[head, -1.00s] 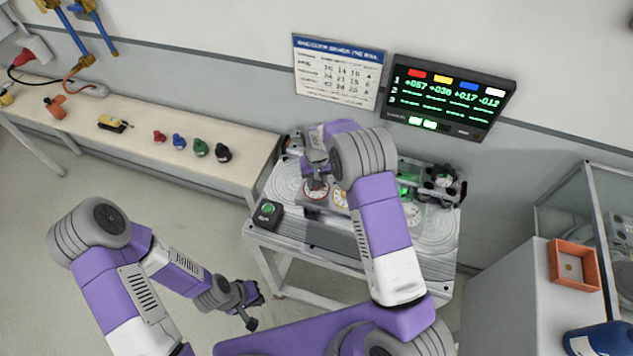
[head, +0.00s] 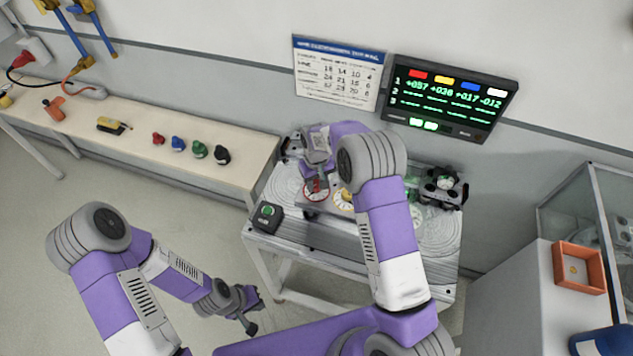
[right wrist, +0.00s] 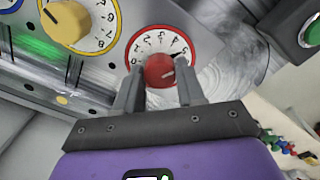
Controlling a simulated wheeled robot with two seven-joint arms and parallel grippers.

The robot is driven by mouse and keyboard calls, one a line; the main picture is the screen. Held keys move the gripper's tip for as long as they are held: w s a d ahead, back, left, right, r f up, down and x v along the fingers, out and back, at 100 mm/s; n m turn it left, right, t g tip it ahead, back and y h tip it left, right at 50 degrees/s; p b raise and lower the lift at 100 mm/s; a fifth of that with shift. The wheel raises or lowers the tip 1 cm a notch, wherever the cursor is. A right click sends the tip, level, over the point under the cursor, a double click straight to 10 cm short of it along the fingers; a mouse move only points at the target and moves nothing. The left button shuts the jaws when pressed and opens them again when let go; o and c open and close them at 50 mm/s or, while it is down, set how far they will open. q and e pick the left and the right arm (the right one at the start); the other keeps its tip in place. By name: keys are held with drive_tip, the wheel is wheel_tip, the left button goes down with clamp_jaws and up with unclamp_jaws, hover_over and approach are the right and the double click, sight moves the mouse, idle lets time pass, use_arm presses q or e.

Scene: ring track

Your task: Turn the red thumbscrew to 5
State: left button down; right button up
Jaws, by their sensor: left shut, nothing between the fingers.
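The red thumbscrew (right wrist: 160,70) sits in the middle of a white dial with a red rim (right wrist: 190,47). In the head view my right gripper (head: 312,177) is over the red dial (head: 317,195) at the left of the machine. My left gripper (head: 248,318) is shut and empty, low in front of the table.
A yellow knob (right wrist: 68,22) on its dial is beside the red one. A black box with a green button (head: 267,214) stands at the table's left corner. A wall screen (head: 450,95) and a printed chart (head: 338,72) hang behind. Coloured knobs lie on the left bench (head: 240,160).

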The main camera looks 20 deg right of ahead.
sight(317, 184)
drive_tip(key=o, duration=0.4)
wheel_tip(317, 184, up, 8)
drive_tip(key=shift+f, duration=0.2)
drive_tip(key=shift+r, duration=0.1)
idle(0.5)
